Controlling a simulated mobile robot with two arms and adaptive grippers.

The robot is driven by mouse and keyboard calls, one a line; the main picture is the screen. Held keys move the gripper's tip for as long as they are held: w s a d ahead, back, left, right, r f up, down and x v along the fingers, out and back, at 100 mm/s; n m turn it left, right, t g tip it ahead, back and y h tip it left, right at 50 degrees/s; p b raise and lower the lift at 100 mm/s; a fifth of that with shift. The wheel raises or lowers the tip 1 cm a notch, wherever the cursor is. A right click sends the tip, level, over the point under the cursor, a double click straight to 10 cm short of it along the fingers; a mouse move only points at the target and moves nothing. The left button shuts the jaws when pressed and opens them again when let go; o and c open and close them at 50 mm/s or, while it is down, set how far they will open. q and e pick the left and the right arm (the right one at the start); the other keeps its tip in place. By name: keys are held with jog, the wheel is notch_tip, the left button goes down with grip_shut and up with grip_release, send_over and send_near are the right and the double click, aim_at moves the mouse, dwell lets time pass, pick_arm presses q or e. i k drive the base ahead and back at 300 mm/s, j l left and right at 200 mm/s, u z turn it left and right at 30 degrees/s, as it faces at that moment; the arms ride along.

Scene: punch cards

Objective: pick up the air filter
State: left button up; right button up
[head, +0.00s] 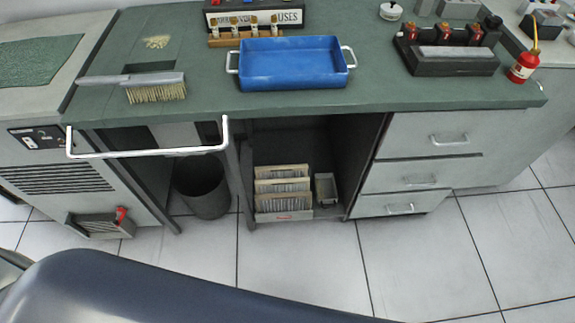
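A grey framed panel with a grille face and a red tab (97,224) sits low at the base of the left cabinet, near the floor. It looks like the air filter, but I cannot tell for sure. It appears to stick out a little from the cabinet's front. Neither of my grippers is in view, and nothing is seen touching the panel.
The cabinet (38,150) has a vent above the panel. A dark bin (203,187) stands right of it, under a white rail (150,153). A card box (283,217) is in the open bay. The green counter (390,94) holds a blue tray (292,65) and a brush (157,92).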

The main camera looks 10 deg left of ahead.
aim_at(300, 184)
jog(key=u, duration=1.8)
jog(key=z, duration=1.35)
jog(key=i+l+u, duration=0.2)
jog(key=i+u, duration=0.2)
jog(key=i, duration=0.1)
